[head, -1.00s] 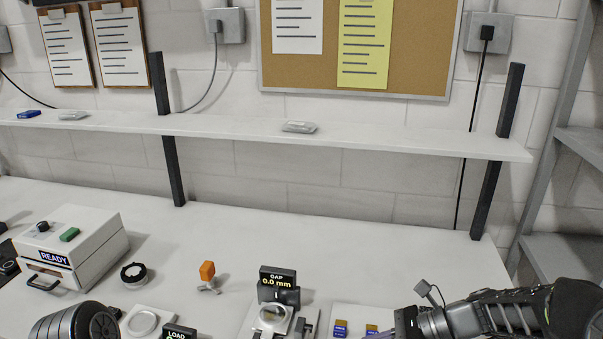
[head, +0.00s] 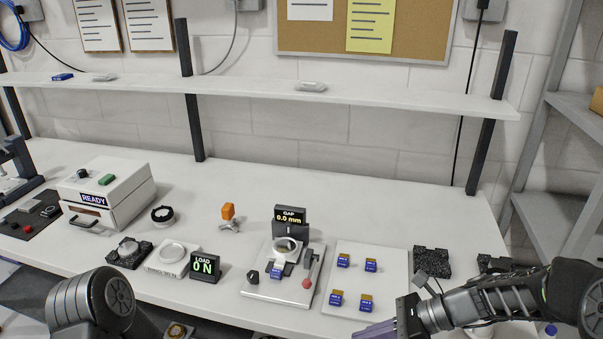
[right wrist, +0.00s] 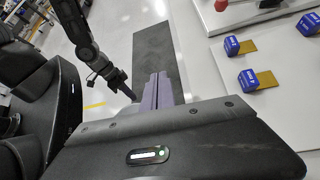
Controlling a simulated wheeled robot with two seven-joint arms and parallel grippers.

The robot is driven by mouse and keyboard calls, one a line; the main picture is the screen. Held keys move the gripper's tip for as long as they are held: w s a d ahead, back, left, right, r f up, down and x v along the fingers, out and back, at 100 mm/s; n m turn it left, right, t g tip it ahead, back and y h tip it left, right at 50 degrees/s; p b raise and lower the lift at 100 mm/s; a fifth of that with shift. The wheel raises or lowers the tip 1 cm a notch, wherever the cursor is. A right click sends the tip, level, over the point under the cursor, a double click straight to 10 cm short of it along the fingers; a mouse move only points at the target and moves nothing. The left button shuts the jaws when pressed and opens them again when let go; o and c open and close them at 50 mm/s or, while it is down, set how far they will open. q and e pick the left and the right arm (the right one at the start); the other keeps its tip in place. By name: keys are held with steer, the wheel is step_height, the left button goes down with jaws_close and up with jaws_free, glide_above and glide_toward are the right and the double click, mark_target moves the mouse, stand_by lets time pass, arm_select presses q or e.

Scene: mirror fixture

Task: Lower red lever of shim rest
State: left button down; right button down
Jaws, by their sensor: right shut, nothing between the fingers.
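The shim rest (head: 283,268) stands at the front middle of the bench in the head view, with a round ring and a display reading "GAP 0.0 mm" (head: 290,215) behind it. Its red lever (head: 306,282) is at the right side of the base and ends in a red ball. The ball also shows at the top of the right wrist view (right wrist: 221,5). My right gripper (head: 355,334) has purple fingers. It is near the bench's front edge, to the right of and nearer than the lever, apart from it. In the right wrist view its fingers (right wrist: 158,88) are together and empty.
A white plate (head: 385,275) with several blue-and-gold shim blocks lies right of the shim rest. A load display reading "0 N" (head: 205,267) stands to its left. A white "READY" box (head: 107,192) is farther left.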

steer(key=s+f+n+g+h, duration=0.1)
steer(key=s+f+n+h, duration=0.35)
steer(key=f, duration=0.65)
steer(key=s+f+n+g+h, duration=0.2)
steer(key=s+f+n, duration=0.3)
steer(key=s+f, duration=0.5)
steer(key=s+a+f+n+t, duration=0.2)
steer(key=s+a+f+n, duration=0.2)
steer(key=f+n, duration=0.4)
steer(key=shift+a+f+n+h+b, duration=0.35)
steer(key=shift+a+n, duration=0.3)
steer(key=shift+n, duration=0.3)
steer(key=c, duration=2.2)
jaws_free()
